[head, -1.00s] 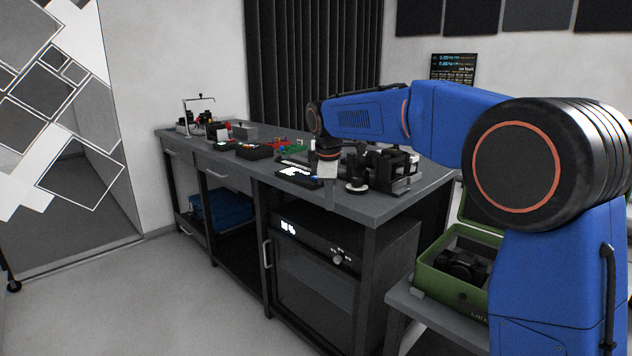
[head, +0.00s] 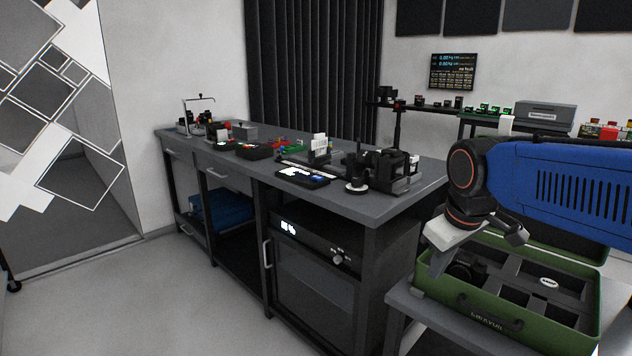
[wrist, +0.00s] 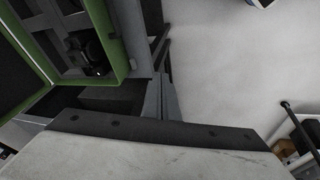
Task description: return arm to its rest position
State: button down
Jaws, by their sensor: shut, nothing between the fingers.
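My blue arm is folded back to the right in the head view. My gripper (head: 441,258) hangs pointing down at the near left corner of the green case, clear of the workbench. In the wrist view the narrow fingers (wrist: 161,98) are together with nothing between them. The green case (head: 484,322) lies open below and right of my gripper, and its rim also shows at the upper left of the wrist view (wrist: 106,30). A dark object (head: 468,271) sits in its left compartment.
The workbench (head: 390,205) carries a black fixture (head: 385,170), a dark tray (head: 302,178) and several small parts. The case rests on a low grey table (head: 440,318) beside it. A shelf with a grey box (head: 545,115) stands behind. The floor (head: 150,300) at left is clear.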

jog(key=s+d+f+m, duration=0.2)
jog(key=s+f+m, duration=0.1)
jog(key=s+f, duration=0.2)
jog(key=s+d+f+m, duration=0.2)
jog(key=s+f, duration=0.3)
jog(key=s, duration=0.5)
jog(key=shift+s+d+m+t, duration=0.2)
jog(key=shift+m+t, duration=0.2)
jog(key=shift+m, duration=0.1)
